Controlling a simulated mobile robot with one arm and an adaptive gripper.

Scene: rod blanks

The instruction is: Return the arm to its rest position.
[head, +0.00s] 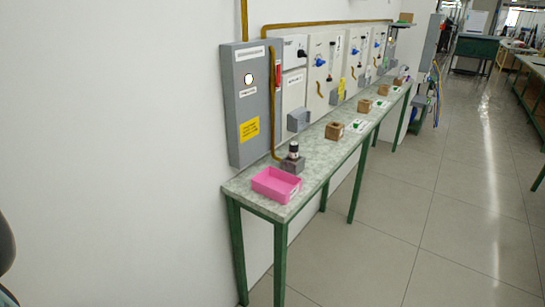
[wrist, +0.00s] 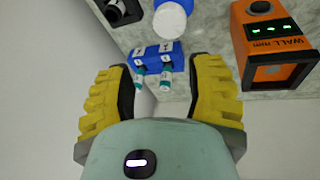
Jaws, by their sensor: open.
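My gripper (wrist: 160,80) shows in the wrist view with its two yellow ridged fingers spread wide. Nothing is held between them. Beyond the fingers, a blue block (wrist: 153,54) with two white-and-teal pieces sits on a mottled light surface (wrist: 201,42). My gripper is apart from it. My gripper does not show in the head view.
In the wrist view, an orange device (wrist: 270,52) marked WALL mm stands right of a white-topped blue container (wrist: 171,20). The head view shows a long green-legged bench (head: 228,185) along the wall, with a pink bin (head: 276,184). Open floor (head: 400,215) lies right.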

